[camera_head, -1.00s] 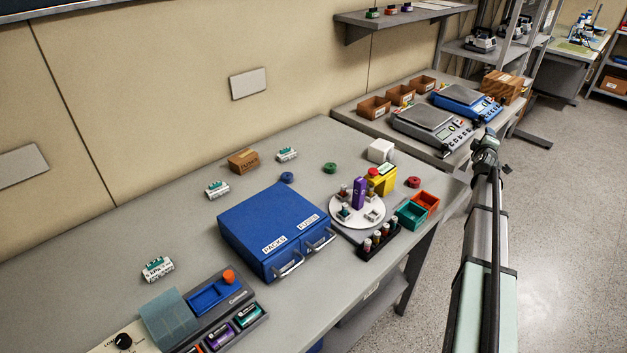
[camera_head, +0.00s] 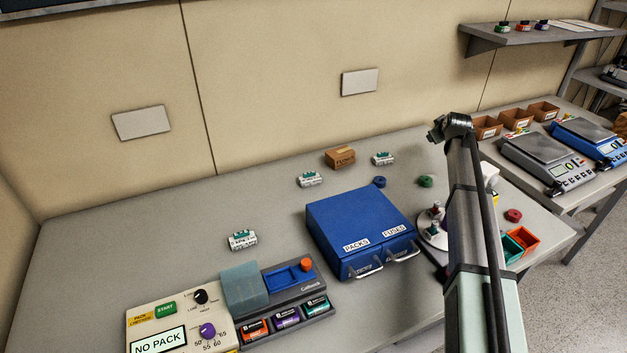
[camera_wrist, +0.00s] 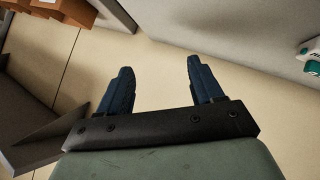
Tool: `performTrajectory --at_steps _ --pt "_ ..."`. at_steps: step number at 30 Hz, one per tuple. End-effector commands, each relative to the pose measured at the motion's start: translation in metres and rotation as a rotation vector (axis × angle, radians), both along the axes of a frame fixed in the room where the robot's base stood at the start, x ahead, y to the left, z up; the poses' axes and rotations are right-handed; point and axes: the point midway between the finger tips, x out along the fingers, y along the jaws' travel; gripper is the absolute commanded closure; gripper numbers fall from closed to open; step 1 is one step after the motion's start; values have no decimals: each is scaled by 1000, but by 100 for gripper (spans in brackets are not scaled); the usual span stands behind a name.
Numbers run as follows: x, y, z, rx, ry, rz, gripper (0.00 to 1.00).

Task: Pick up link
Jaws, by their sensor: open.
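Three small white blocks with teal tops lie on the grey bench: one nearest me (camera_head: 242,240), one behind the blue cabinet's left side (camera_head: 310,179) and one farther back (camera_head: 383,158). Their print is too small to read, so I cannot tell which is the link. My gripper (camera_head: 437,132) is raised above the back of the bench, right of the farthest block and apart from it. In the wrist view its two dark fingers (camera_wrist: 160,68) are spread with nothing between them. A white and teal piece (camera_wrist: 312,58) shows at that view's right edge.
A blue cabinet (camera_head: 358,215) marked PACKS and FUSES stands mid-bench. A brown box (camera_head: 340,158) sits behind it. A control panel (camera_head: 180,318) reading NO PACK is at the front. My arm partly hides a round white stand (camera_head: 430,236). The bench's left side is clear.

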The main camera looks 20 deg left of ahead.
Motion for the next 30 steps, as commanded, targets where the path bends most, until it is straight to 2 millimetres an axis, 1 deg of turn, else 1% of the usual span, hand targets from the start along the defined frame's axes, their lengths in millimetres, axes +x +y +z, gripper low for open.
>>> performTrajectory --at_steps 1,3,5,6,8,9,11,15,20,24,27,30 --pt "-5 24 1 63 51 -25 34" --pt "-14 52 0 150 130 -74 34" --pt "-23 76 -1 221 198 -124 34" --pt "-30 91 -1 265 244 -157 34" --pt "-41 114 -1 326 311 -214 34" --pt "-48 128 0 364 355 -255 34" --pt "-61 150 1 416 421 -320 34" --pt "-92 198 4 518 564 -491 34" --pt "-133 248 11 599 704 -718 34" --pt "-172 288 21 643 795 -938 34" --pt "-201 312 29 659 837 -1103 34" --pt "-227 332 38 665 856 -1254 34"
